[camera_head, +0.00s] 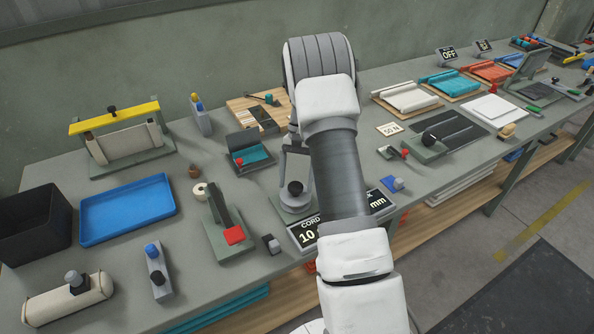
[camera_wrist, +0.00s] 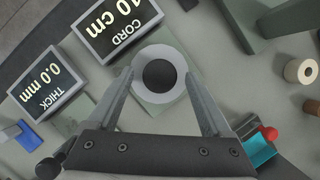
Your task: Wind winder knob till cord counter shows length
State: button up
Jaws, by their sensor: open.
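The winder knob (camera_head: 295,188) is a black round knob on a pale grey round base near the bench's front edge. In the wrist view the knob (camera_wrist: 159,75) shows from above as a dark disc inside a pale ring. My gripper (camera_wrist: 158,78) is open, with one finger on each side of the knob in that view. I cannot tell whether the fingers touch it. The cord counter (camera_wrist: 118,25) beside the knob reads 10 cm; it also shows in the head view (camera_head: 304,234), partly covered by my arm. The cord itself is not clearly visible.
A thickness display (camera_wrist: 45,87) next to the counter reads 0.0 mm. A green-grey stand with a red pad (camera_head: 234,234) is left of the knob. A teal-lined box (camera_head: 250,157) stands behind it. A blue tray (camera_head: 128,208) and dark bin (camera_head: 35,225) lie farther left.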

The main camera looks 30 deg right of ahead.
jog(key=v, duration=1.7)
jog(key=shift+r+p, duration=0.2)
jog(key=shift+p, duration=0.2)
jog(key=s+a+r+n+t+h, duration=0.2)
jog(key=s+a+r+n+t, duration=0.2)
jog(key=s+a+r, duration=0.95)
jog(key=s+a+f+n+t, duration=0.1)
jog(key=s+a+n+t, duration=0.1)
jog(key=s, duration=0.6)
jog(key=s+a+f+n+t+h, duration=0.1)
jog(key=s+a+n+t, duration=0.1)
jog(key=s, duration=0.6)
jog(key=shift+s+a+f+t, duration=0.2)
jog(key=shift+a+f+t, duration=0.25)
jog(key=shift+a, duration=0.35)
jog(key=shift+d+r, duration=0.1)
